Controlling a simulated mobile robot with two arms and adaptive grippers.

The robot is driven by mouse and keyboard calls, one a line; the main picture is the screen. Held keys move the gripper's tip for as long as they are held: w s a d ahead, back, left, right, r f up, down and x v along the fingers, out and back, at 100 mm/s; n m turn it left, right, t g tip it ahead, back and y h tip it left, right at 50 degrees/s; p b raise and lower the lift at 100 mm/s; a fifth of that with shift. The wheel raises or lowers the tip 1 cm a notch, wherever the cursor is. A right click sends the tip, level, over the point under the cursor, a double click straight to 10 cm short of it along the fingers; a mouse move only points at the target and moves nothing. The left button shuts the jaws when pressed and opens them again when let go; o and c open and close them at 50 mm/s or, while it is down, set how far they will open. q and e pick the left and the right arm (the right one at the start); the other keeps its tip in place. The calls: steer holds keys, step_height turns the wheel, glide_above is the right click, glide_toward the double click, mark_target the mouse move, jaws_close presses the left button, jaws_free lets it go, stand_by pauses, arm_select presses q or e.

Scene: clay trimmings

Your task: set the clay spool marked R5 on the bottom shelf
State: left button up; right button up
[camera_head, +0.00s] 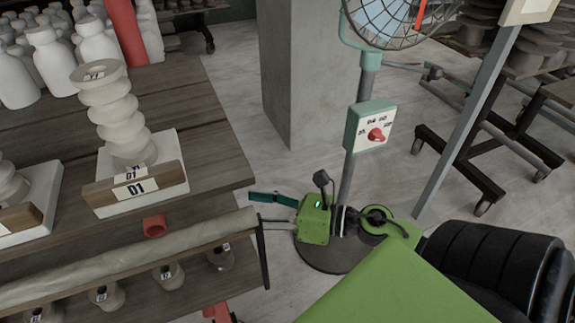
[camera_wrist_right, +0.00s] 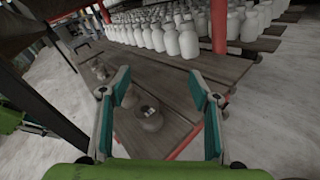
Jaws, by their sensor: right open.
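My right gripper (camera_head: 258,209) reaches in from the right beside the shelf's right end, fingers apart and empty. In the right wrist view, the open right gripper (camera_wrist_right: 160,88) has teal pads on both sides of a grey clay spool (camera_wrist_right: 150,119) with a white label; it is not gripped. The bottom shelf (camera_wrist_right: 178,128) carries this spool. In the head view, small labelled spools stand on the bottom shelf, the rightmost spool (camera_head: 220,258) nearest my gripper. I cannot read R5 on any label. My left gripper is not in view.
White bottles (camera_head: 52,68) crowd the back left. A fan post (camera_head: 352,175) stands beside my right wrist, and a grey pillar (camera_head: 312,75) behind. Wheeled racks stand right.

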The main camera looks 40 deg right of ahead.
steer(key=w+d+r+m+t+h, duration=0.3)
steer(key=d+m+t+h, duration=0.35)
steer(key=m, duration=0.95)
steer(key=s+d+f+m+g+h, duration=0.3)
steer(key=d+f+m+g+h, duration=0.35)
steer(key=m, duration=0.55)
steer(key=s+a+f+m+g+y, duration=0.3)
steer(key=s+a+f+m+g, duration=0.6)
steer(key=s+a+f, duration=0.5)
steer(key=shift+s+a+g, duration=0.5)
steer(key=shift+s+a, duration=0.05)
steer(key=shift+s, duration=0.55)
